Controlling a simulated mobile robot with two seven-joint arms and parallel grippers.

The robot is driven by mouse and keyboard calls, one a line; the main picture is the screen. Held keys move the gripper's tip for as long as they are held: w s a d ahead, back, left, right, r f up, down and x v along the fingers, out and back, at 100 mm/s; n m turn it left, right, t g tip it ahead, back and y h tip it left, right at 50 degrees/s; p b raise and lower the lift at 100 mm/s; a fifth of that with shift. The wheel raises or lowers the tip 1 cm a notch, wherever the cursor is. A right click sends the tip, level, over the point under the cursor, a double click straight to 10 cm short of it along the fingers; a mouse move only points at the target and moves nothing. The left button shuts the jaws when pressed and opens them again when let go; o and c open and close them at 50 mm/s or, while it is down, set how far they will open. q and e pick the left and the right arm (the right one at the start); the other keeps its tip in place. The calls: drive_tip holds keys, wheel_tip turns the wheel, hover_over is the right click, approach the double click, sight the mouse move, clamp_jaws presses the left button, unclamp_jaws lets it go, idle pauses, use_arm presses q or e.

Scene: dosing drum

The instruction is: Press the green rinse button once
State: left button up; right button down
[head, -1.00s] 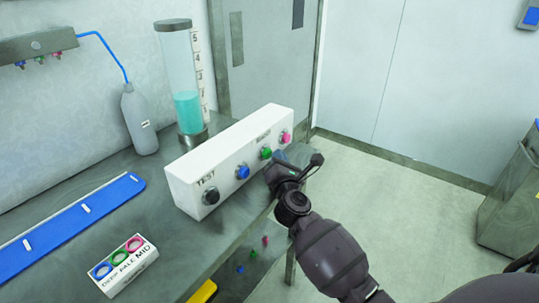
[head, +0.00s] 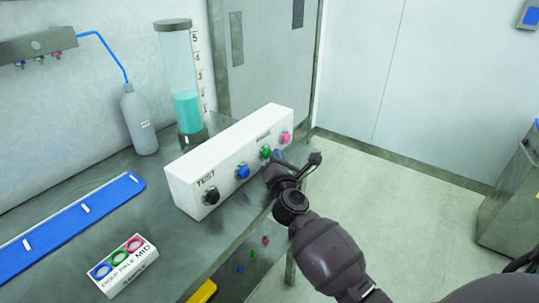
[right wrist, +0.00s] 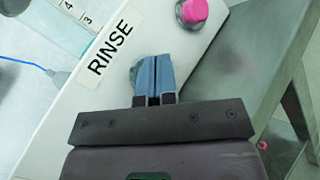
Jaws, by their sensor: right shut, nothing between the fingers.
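The green rinse button (head: 265,153) sits on the front face of a long white box (head: 215,160), between a blue button and a pink button. My right gripper (head: 277,156) is shut and empty, with its fingertips right at the green button in the head view. In the right wrist view the shut blue-grey fingertips (right wrist: 154,75) lie just below the RINSE label (right wrist: 111,48) and cover most of the button. I cannot tell whether they touch it or press it in. My left gripper is not in view.
The pink button (head: 286,138) is close beside the fingertips; the blue button (head: 243,172) and black TEST knob (head: 211,195) are nearer. A clear cylinder with teal liquid (head: 188,110) stands behind the box. A small box with coloured rings (head: 125,265) lies at the table's front.

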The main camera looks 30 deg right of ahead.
drive_tip(key=shift+w+a, duration=0.1)
drive_tip(key=shift+w, duration=0.1)
idle(0.6)
drive_tip(key=shift+s, duration=0.15)
drive_tip(key=shift+s+d, duration=0.25)
drive_tip(key=shift+s, duration=0.3)
drive_tip(key=shift+s+d, duration=0.1)
drive_tip(key=shift+s, duration=0.05)
